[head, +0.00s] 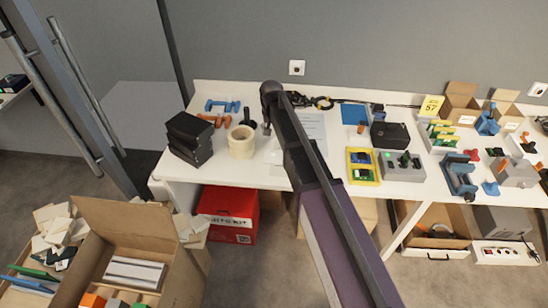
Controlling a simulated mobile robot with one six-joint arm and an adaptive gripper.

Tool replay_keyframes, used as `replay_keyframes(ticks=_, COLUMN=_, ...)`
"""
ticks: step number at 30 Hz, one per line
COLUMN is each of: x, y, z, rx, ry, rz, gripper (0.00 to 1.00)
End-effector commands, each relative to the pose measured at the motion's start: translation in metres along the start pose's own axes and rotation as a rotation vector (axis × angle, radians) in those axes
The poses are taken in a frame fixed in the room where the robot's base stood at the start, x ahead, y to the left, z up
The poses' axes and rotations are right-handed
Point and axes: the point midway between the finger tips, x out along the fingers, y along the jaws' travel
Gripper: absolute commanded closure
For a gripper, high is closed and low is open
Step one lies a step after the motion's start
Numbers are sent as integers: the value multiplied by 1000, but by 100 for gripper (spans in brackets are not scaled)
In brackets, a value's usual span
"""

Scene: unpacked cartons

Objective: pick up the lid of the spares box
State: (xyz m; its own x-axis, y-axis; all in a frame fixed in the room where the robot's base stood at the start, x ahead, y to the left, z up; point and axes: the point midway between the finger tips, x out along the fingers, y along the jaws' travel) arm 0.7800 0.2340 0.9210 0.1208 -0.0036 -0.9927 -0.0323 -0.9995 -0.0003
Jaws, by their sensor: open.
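No box here has a readable spares label, so I cannot tell for certain which one is the spares box or where its lid is. A closed black box (390,136) stands on the white table right of my arm. A stack of black boxes (189,138) stands at the table's left end. My gripper (266,128) hangs small and dark at the far end of my arm, over the table, right of a cream tape roll (242,142). It is open, and I see nothing held in it. My arm hides part of the table behind it.
A yellow tray (361,181) and a grey switch box (402,165) lie near the front edge of the white table (222,177). Blue and orange clamps lie at the left. Vices and open cartons crowd the right. A red kit box (231,214) stands underneath. An open carton (183,262) is at lower left.

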Motion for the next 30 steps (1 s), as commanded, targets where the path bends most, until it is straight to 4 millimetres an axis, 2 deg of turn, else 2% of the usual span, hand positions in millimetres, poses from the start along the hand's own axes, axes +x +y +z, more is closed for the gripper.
replay_keyframes(ticks=8, x=6, y=1, z=0, rx=0, ry=0, rz=0, gripper=31)
replay_keyframes(ticks=30, x=63, y=2, z=0, rx=1, ry=0, rz=0, gripper=31)
